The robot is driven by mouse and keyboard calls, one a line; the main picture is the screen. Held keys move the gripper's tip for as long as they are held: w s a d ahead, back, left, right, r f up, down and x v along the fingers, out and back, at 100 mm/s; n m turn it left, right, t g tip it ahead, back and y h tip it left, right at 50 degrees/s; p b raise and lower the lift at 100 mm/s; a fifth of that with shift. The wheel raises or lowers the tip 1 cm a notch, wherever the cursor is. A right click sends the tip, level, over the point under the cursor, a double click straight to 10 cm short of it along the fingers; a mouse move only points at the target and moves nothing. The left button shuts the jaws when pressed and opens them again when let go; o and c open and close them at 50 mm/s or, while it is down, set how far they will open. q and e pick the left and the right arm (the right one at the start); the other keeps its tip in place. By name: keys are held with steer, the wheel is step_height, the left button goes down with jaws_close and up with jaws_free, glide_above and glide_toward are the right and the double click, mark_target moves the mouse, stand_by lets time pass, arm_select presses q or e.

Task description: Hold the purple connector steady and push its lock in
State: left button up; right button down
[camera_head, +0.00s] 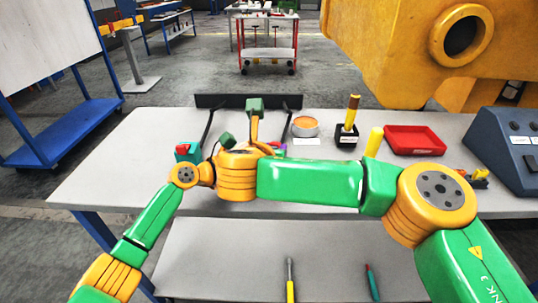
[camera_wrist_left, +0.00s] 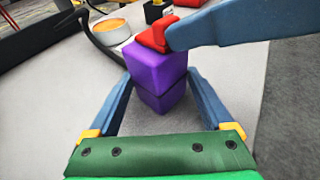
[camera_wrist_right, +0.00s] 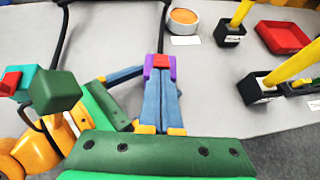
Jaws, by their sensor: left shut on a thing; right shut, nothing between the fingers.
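The purple connector (camera_wrist_left: 158,75) is held between the two blue fingers of my left gripper (camera_wrist_left: 158,88), above the grey bench. A seam runs across its body. Its red lock (camera_wrist_left: 154,36) sits at its top end. My right gripper (camera_wrist_right: 160,62) is shut with nothing between its fingers; its fingertips are at the lock and appear to touch it in the left wrist view (camera_wrist_left: 172,36). In the right wrist view the connector (camera_wrist_right: 172,68) is partly hidden by those fingers and the lock (camera_wrist_right: 161,61). In the head view my arms hide most of both grippers and the connector.
A teal connector with a red part (camera_head: 187,152) stands at left. Dark cables run from a black bar (camera_head: 215,100) at the back. A round orange-topped container (camera_head: 305,127), a black holder (camera_head: 346,138), a red tray (camera_head: 414,140) and a dark console (camera_head: 508,150) stand to the right.

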arm_select(q)
steer(key=shift+o, duration=0.2)
arm_select(e)
steer(key=shift+w+d, duration=0.1)
steer(key=shift+w, duration=0.4)
steer(key=s+f+v, duration=0.1)
steer(key=v, duration=1.2)
steer(key=shift+s+a+f, duration=0.2)
steer(key=shift+s, duration=0.05)
arm_select(q)
steer(key=o, duration=0.7)
arm_select(e)
steer(key=shift+w, duration=0.1)
